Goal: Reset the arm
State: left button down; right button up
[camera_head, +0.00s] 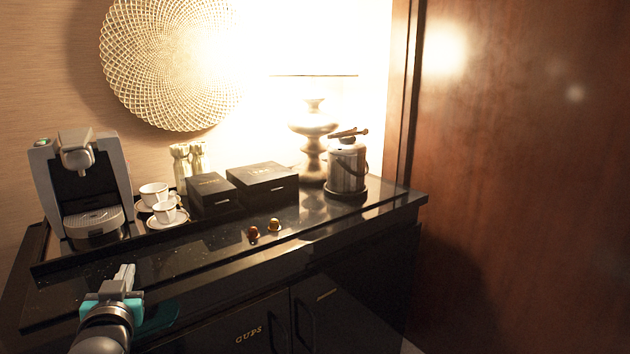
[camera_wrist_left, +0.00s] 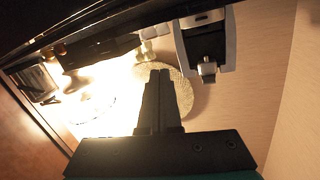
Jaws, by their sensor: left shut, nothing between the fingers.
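My left gripper (camera_head: 125,272) comes in from the bottom left of the head view, in front of the dark counter's front edge and below the coffee machine. Its teal-banded wrist shows behind the fingers. In the left wrist view its fingers (camera_wrist_left: 159,100) are together, with nothing between them. The gripper looks apart from every object on the counter. My right gripper is not in the frames.
The black counter (camera_head: 200,262) bears a coffee machine (camera_head: 82,185), white cups (camera_head: 154,193), black boxes (camera_head: 262,184), two small capsules (camera_head: 273,225), a lamp (camera_head: 313,140) and an ice bucket (camera_head: 346,165). Cabinet doors (camera_head: 330,310) are below. A wooden panel (camera_head: 520,200) stands right.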

pick_arm(q)
jog(key=s+d+f+m+g+h, duration=0.3)
jog(key=s+d+f+g+h, duration=0.25)
jog(key=s+d+f, duration=0.8)
jog(key=s+d+f+m+g+h, duration=0.1)
jog(key=s+d+f+g, duration=0.25)
jog(key=s, duration=0.45)
jog(key=s+d+f+m+g+h, duration=0.1)
jog(key=s+d+f+g, duration=0.25)
jog(key=s, duration=0.45)
notch_tip(320, 180, down, 23)
jog(key=s+a, duration=0.1)
jog(key=a, duration=0.1)
jog(key=s+a+f+g, duration=0.1)
jog(key=s+a+f, duration=0.2)
jog(key=s+f, duration=1)
jog(key=shift+s+f+g+y, duration=0.25)
jog(key=shift+s+g+y, duration=0.1)
jog(key=shift+s, duration=0.35)
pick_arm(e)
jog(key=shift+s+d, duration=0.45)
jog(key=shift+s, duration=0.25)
